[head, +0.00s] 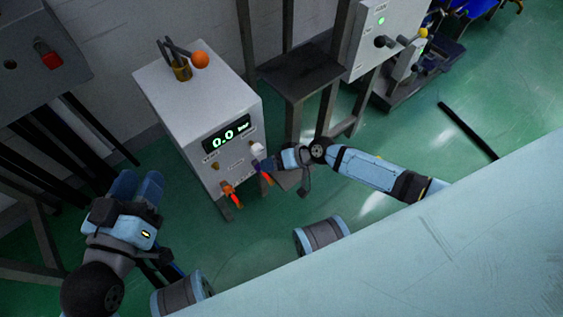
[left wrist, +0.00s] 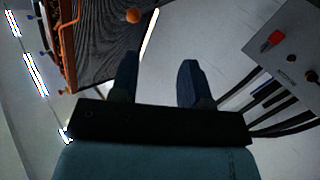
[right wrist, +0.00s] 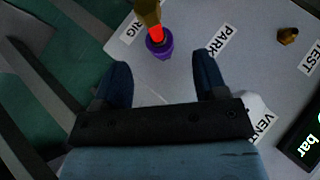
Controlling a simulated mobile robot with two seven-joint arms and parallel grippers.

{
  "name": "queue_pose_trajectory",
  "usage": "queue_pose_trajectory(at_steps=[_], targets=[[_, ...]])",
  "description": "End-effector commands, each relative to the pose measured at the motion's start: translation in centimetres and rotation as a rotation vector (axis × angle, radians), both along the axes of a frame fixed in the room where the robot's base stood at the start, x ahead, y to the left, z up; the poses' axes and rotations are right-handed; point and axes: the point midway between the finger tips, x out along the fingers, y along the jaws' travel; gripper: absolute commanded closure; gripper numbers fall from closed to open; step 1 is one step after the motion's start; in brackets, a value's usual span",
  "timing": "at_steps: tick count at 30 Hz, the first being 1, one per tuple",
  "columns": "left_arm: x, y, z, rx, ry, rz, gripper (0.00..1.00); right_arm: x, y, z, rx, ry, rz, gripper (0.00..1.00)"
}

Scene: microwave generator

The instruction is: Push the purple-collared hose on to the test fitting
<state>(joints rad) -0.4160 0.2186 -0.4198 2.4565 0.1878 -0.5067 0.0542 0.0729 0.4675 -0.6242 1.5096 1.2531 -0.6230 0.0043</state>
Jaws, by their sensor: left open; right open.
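The purple-collared hose shows in the right wrist view, its purple collar (right wrist: 158,48) beside the PARK label, with a red-orange part and brass-coloured piece above it. In the head view a red-orange hose end (head: 266,178) hangs beside my right gripper (head: 262,163). The right gripper is open at the panel; its fingertips (right wrist: 160,72) stand apart either side of the collar, just short of it, holding nothing. The brass test fitting (right wrist: 288,36) is bare by the TEST label. My left gripper (head: 138,178) is open and empty, left of the white cabinet (head: 165,95).
The cabinet's display (head: 228,134) reads 0.0 bar. A white vent knob (head: 257,149) sits close to my right gripper. Another orange hose end (head: 231,191) hangs at the lower front. A cup of tools (head: 181,70) and an orange ball (head: 200,60) are on top.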

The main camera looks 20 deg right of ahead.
Motion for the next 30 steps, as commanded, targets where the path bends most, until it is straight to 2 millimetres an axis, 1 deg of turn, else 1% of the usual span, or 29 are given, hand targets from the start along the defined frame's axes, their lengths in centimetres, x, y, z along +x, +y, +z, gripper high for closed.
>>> queue_pose_trajectory(at_steps=[1,6,11,15,22,29,30], targets=[[0.0,0.0,-0.5,0.005,0.007,-0.003,0.57,0.2,0.5,-0.5,0.002,0.0,0.001,0.34],[0.2,0.1,-1.2,0.026,0.006,-0.009,0.57,0.9,1.6,-1.5,0.001,-0.002,0.0,0.34],[0.4,0.2,-1.6,0.043,-0.006,-0.009,0.57,1.4,2.7,-2.3,0.001,-0.001,0.001,0.34],[0.6,0.3,-1.4,0.057,-0.035,-0.008,0.57,1.7,3.4,-2.9,0.001,0.0,0.0,0.34],[0.9,0.5,-0.5,0.076,-0.081,-0.01,0.57,1.9,3.8,-3.1,0.001,-0.001,0.001,0.34],[0.9,0.6,-0.6,0.079,-0.078,-0.011,0.57,1.9,3.8,-3.1,0.001,-0.001,0.001,0.34],[0.9,0.5,-0.7,0.079,-0.077,-0.011,0.57,1.9,3.8,-3.1,0.001,-0.001,0.001,0.39]])
